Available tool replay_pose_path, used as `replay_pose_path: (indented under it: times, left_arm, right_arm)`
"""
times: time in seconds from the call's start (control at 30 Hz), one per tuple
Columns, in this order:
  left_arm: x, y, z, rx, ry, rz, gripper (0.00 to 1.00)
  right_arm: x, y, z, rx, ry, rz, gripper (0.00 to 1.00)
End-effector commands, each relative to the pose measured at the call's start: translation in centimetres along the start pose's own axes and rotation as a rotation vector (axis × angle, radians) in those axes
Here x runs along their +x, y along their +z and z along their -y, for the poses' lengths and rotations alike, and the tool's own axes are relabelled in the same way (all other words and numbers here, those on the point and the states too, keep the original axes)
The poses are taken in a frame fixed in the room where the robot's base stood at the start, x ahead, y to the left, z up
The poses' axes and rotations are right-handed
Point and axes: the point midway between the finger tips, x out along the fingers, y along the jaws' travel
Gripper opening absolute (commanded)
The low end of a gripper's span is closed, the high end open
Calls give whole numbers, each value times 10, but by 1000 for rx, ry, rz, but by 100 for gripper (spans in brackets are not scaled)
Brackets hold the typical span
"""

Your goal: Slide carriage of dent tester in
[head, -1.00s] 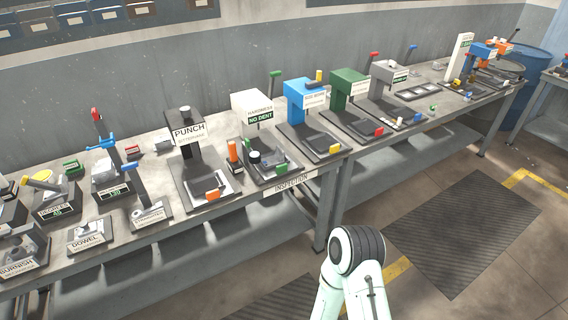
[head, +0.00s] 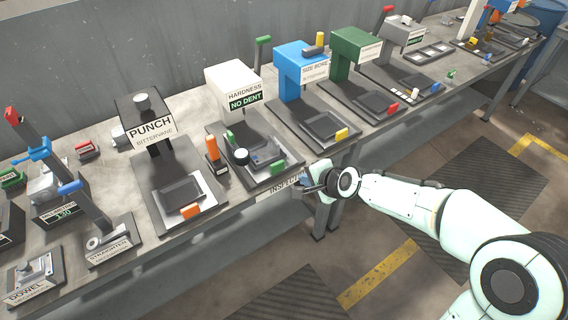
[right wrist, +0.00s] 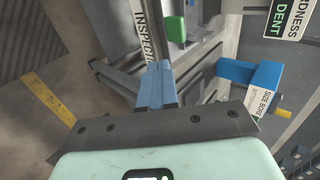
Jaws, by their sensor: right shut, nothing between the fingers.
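The dent tester (head: 233,86) is the white-headed machine labelled HARDNESS and NO DENT on the bench. Its carriage (head: 262,156) sits on the dark base in front of the head, toward the bench's front edge, with a green handle (head: 277,168) at its front. The handle also shows in the right wrist view (right wrist: 175,28). My right gripper (head: 304,187) is shut and empty, just right of and in front of the green handle, apart from it. Its blue fingers (right wrist: 155,86) show in the right wrist view. My left gripper is not in view.
The blue size bore machine (head: 300,68) with a yellow handle (head: 341,134) stands to the right. The floor in front of the bench is open.

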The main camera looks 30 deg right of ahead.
Motion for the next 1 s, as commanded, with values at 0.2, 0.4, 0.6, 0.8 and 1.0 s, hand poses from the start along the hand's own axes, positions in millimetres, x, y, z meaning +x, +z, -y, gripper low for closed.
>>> replay_pose_path:
  times: [0.2, 0.4, 0.6, 0.8, 1.0]
  left_arm:
    - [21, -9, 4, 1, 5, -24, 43]
    - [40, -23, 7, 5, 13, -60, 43]
    - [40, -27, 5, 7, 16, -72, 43]
    - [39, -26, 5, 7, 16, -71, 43]
    - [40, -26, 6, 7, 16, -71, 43]
  right_arm:
    - [43, 1, -5, -5, 5, 1, 0]
    - [88, 1, -6, -5, 5, -1, 0]
    - [112, 1, 14, -6, 2, -1, 0]
    - [122, 0, 24, -4, 2, -1, 0]
    - [124, 0, 26, -4, 2, -1, 0]
